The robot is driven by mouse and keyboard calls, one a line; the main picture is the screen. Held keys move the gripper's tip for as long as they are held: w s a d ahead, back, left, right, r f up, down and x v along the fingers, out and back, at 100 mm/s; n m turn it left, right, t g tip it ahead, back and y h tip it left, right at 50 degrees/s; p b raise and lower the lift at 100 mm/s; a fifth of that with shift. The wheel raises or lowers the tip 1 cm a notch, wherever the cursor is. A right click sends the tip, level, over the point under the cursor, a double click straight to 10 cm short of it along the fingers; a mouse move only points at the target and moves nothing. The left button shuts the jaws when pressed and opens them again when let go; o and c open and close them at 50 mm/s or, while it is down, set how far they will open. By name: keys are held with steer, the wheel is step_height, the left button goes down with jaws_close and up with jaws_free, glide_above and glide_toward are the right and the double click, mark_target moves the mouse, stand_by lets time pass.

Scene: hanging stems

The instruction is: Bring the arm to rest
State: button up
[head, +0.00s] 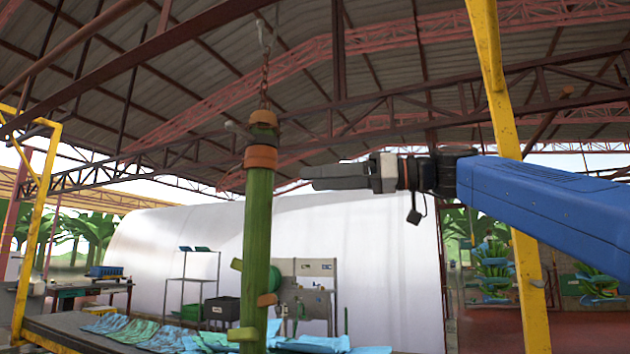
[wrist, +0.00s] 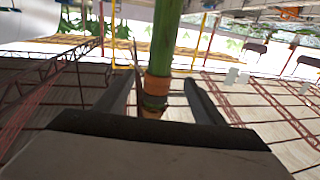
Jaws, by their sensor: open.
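A green stem (head: 257,240) hangs upright from a rusty chain (head: 264,80), with brown-orange bands near its top and short cut stubs lower down. My gripper (head: 303,175) reaches in from the right at the height of the upper bands, its tips close to the stem. In the wrist view the two fingers of my gripper (wrist: 158,80) stand well apart, and the stem (wrist: 167,40) shows in the gap between them. The fingers are not closed on it.
A yellow post (head: 522,200) stands behind my blue arm on the right. A dark table (head: 60,335) with blue-green leafy pieces (head: 135,330) lies below left. A wire shelf (head: 190,285) and a white tunnel wall (head: 390,260) stand behind. Roof trusses cross above.

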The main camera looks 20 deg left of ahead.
stand_by(0.4)
steer(key=w+d+f+m+t+h, duration=0.1)
steer(key=d+f+m+t+h, duration=0.4)
steer(key=d+f, duration=0.8)
steer(key=d+f+m+t+h, duration=0.3)
steer(key=d+f+m, duration=0.3)
steer(key=d+f, duration=0.75)
steer(key=s+d+f+m+h, duration=0.3)
steer(key=s+d+f, duration=0.3)
steer(key=f, duration=0.7)
steer(key=s+d+f+m+h, duration=0.3)
steer(key=s+d+f, duration=0.4)
steer(key=d+f, duration=0.4)
steer(key=s+d+f+m+h, duration=0.2)
steer(key=s+d+f, duration=0.4)
steer(key=f, duration=1)
steer(key=d+h, duration=0.1)
steer(key=d, duration=0.2)
steer(key=shift+s+d+m+h, duration=0.15)
steer(key=shift+s+m+h, duration=0.2)
steer(key=shift+m+h, duration=0.05)
